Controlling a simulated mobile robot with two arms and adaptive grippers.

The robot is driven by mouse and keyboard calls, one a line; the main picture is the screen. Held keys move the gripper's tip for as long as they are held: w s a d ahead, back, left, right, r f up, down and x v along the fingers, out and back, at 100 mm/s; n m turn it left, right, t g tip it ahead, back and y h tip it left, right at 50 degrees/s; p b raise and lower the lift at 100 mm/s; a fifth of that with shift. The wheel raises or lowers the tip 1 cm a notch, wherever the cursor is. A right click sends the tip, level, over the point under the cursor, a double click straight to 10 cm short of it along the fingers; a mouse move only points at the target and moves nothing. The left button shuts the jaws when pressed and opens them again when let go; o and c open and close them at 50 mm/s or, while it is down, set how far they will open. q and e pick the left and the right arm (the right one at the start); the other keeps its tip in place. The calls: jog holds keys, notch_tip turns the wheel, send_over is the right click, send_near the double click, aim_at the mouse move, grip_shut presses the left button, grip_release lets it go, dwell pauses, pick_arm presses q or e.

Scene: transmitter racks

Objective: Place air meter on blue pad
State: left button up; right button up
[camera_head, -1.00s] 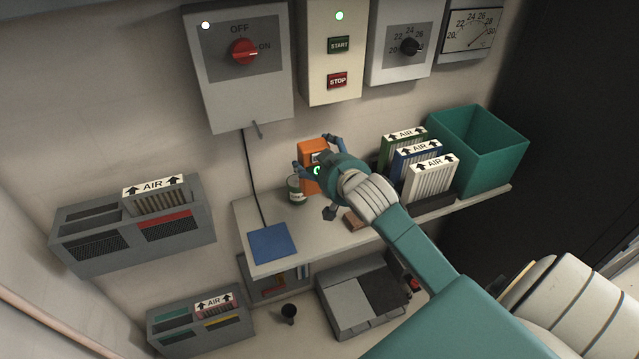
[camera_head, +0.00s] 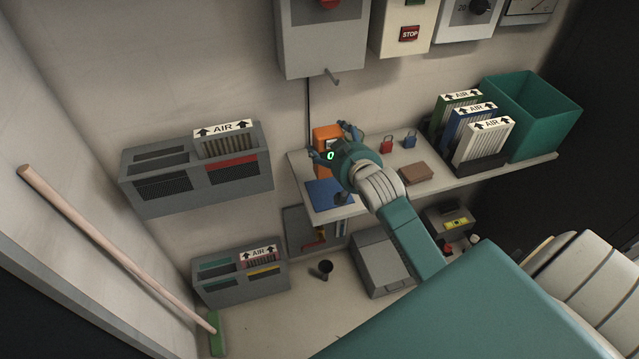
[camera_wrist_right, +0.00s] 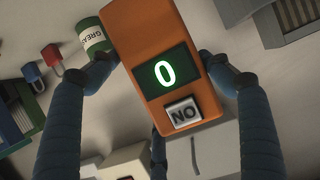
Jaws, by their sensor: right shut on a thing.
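The air meter (camera_head: 325,136) is an orange box with a lit green "0" display, seen in the head view at the shelf's left part. My right gripper (camera_head: 332,142) is shut on it. In the wrist view the meter (camera_wrist_right: 158,62) sits between both fingers, showing its "0" display and a button. The blue pad (camera_head: 322,196) lies flat on the shelf's left end, below the meter in the head view, partly covered by my wrist. I cannot tell whether the meter touches anything below it. My left gripper is not in view.
The shelf (camera_head: 455,176) also holds a red padlock (camera_head: 387,145), a blue padlock (camera_head: 410,139), a brown block (camera_head: 415,172), several air filters (camera_head: 482,145) and a green bin (camera_head: 540,125). A green grease can (camera_wrist_right: 93,40) is close to a finger.

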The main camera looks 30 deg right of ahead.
jog(key=f, duration=0.2)
jog(key=d+f, duration=0.1)
jog(key=f, duration=0.1)
jog(key=shift+s+d+f, duration=0.1)
jog(key=shift+d, duration=0.05)
jog(key=shift+f, duration=0.35)
jog(key=f, duration=0.3)
jog(key=shift+a+p, duration=0.35)
jog(key=shift+d, duration=0.1)
jog(key=shift+f, duration=0.15)
jog(key=o, duration=1)
jog(key=shift+f, duration=0.1)
jog(key=o, duration=0.4)
jog(key=shift+c, duration=0.2)
jog(key=shift+s+r, duration=0.2)
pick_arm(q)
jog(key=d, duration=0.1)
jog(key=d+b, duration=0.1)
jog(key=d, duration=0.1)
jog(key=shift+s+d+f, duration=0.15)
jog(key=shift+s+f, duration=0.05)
pick_arm(e)
jog(key=v, duration=1.1)
jog(key=shift+s+r, duration=0.15)
jog(key=shift+s, duration=0.1)
